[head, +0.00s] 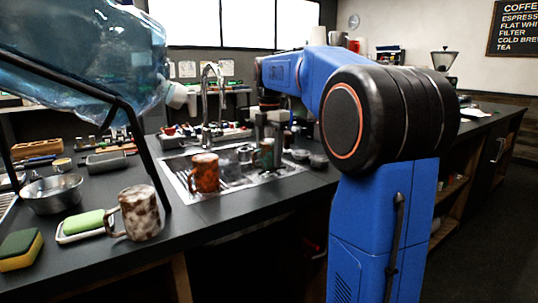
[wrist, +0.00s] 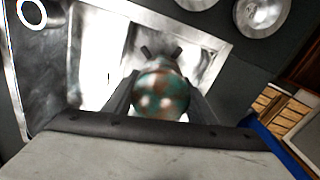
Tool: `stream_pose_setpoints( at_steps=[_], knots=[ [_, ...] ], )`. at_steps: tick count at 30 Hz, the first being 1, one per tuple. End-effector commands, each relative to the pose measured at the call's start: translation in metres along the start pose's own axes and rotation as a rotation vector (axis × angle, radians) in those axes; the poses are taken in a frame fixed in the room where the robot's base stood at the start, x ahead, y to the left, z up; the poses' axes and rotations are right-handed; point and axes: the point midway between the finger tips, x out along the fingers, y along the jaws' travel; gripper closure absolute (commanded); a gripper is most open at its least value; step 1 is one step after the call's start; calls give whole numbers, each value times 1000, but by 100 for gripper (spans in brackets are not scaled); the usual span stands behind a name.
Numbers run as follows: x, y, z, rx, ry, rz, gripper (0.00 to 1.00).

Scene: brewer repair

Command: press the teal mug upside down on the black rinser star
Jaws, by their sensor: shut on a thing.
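The teal mug (wrist: 162,98), mottled with brown and pale spots, is between the fingers of my gripper (wrist: 161,80) in the wrist view. My gripper is shut on it. Its rounded, closed-looking end faces the wrist camera; its rim is hidden. In the head view the mug (head: 266,153) hangs low over the metal sink area, behind a rust-brown mug, below my gripper (head: 263,138). Two short dark prongs, likely part of the black rinser star (wrist: 177,52), show just beyond the mug. I cannot tell whether mug and star touch.
The rust-brown mug (head: 205,173) stands at the sink's front left. A tall faucet (head: 207,95) rises behind. Small metal bowls (head: 318,160) sit to the right. A brown-white mug (head: 140,213) and a large water bottle (head: 90,50) on a stand are at left.

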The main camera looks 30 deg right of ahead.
Motion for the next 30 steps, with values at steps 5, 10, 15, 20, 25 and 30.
stream_pose_setpoints(
  at_steps=[5, 10, 15, 20, 25, 30],
  knots=[
    [3, 0, 0, 0, 0, 0, 71],
    [6, 0, 0, 0, 0, 0, 71],
    [8, 0, 0, 0, 0, -1, 71],
    [11, 0, 0, 0, 0, 0, 71],
    [11, 0, 0, 0, 0, 0, 71],
    [11, 0, 0, 0, 0, -1, 71]
  ],
)
